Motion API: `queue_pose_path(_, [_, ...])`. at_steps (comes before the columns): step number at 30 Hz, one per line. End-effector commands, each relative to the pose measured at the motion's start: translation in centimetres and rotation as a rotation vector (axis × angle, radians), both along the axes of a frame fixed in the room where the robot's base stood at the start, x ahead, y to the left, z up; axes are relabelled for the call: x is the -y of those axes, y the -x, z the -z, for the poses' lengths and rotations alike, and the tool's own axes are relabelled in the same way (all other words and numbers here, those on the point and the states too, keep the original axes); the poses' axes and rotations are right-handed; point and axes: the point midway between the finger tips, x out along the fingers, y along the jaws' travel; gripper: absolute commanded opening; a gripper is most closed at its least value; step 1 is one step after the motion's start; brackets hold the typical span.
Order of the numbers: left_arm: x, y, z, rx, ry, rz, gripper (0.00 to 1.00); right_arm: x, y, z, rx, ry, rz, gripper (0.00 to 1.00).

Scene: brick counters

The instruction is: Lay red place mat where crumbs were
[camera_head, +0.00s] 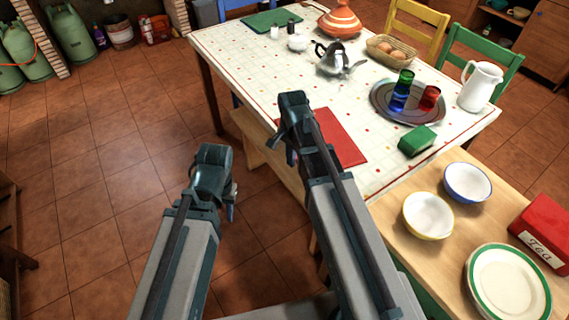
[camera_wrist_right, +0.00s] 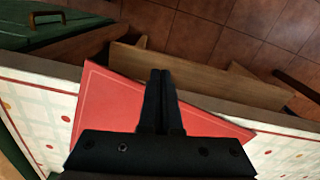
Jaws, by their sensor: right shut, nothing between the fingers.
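The red place mat (camera_head: 341,138) lies flat on the table by its near-left edge, partly hidden behind my right arm in the head view. In the right wrist view the mat (camera_wrist_right: 108,101) reaches the table edge, and one corner seems to cover it. My right gripper (camera_head: 290,158) is shut and empty over the mat; its fingers (camera_wrist_right: 160,75) are together in the wrist view. I cannot tell whether they touch the mat. My left gripper (camera_head: 232,202) hangs over the floor, left of the table; its fingers are too small to read. No crumbs can be made out.
A teapot (camera_head: 333,62) is further back. A wooden bench (camera_wrist_right: 190,75) sits beside the table edge. Bowls stand on the near counter (camera_head: 395,222).

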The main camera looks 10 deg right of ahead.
Motion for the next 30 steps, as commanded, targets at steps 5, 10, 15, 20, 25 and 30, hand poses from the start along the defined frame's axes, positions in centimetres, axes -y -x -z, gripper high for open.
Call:
queue_pose_path(5, [0.0,0.0,0.0,0.000,0.000,0.000,0.37,0.2,-0.1,0.0,0.000,0.000,0.000,0.00])
queue_pose_path(10, [0.0,0.0,0.0,0.000,0.000,0.000,0.37,0.3,-0.1,0.0,0.000,0.000,0.000,0.00])
queue_pose_path(15, [0.0,0.0,0.0,0.000,0.000,0.000,0.37,1.8,-1.2,0.0,0.000,0.000,0.002,0.00])
queue_pose_path(20, [0.0,0.0,0.0,0.000,0.000,0.000,0.37,2.1,-1.2,0.0,0.000,0.000,0.000,0.00])
queue_pose_path(25, [0.0,0.0,0.0,0.000,0.000,0.000,0.37,2.1,-1.2,0.0,0.000,0.000,0.000,0.00])
queue_pose_path(30, [0.0,0.0,0.0,0.000,0.000,0.000,0.37,2.1,-1.0,0.0,0.000,0.000,0.000,0.00])
